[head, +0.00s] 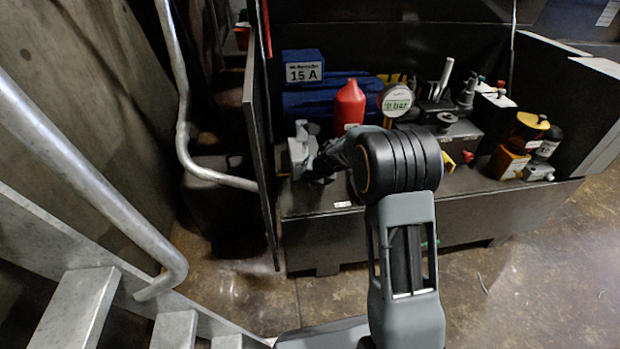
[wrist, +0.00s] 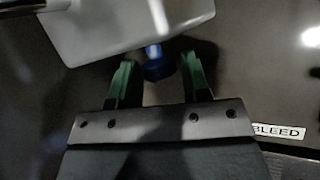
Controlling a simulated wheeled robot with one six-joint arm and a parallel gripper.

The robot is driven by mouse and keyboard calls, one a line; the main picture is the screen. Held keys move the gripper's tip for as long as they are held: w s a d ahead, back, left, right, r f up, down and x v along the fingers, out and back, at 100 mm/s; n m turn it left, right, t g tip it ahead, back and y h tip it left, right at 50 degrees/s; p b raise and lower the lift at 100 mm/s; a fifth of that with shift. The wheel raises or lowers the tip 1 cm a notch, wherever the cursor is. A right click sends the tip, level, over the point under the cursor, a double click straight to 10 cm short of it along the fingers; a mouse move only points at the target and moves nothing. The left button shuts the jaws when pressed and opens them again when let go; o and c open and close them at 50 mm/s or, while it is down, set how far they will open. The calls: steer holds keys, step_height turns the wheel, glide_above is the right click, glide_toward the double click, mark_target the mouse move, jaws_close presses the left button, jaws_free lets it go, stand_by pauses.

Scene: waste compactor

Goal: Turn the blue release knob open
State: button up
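The blue release knob (wrist: 155,68) shows in the wrist view, partly under a pale grey block (wrist: 110,25). My gripper (wrist: 159,60) has its two green fingers apart, one on each side of the knob. A dark gap shows between the knob and each finger, so contact is not visible. In the head view my arm reaches left over the dark bench, and the knob is hidden there. The fingertips cannot be made out clearly in the head view.
A "BLEED" label (wrist: 280,132) lies right of my gripper. On the bench (head: 350,235) stand a red bottle (head: 349,104), a blue "15 A" case (head: 304,68), a round gauge (head: 396,99) and yellow-black parts (head: 527,130). A dark upright panel (head: 262,150) edges the bench's left side.

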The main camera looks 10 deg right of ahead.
steer(key=c, duration=0.6)
steer(key=shift+f, duration=0.1)
steer(key=shift+d+f+m+y+b, duration=0.15)
steer(key=shift+m+y+b, duration=0.15)
steer(key=shift+y+b, duration=0.5)
steer(key=shift+d+m+t+y, duration=0.15)
steer(key=shift+m+t+y, duration=0.3)
steer(key=shift+y, duration=1.35)
steer(key=o, duration=0.9)
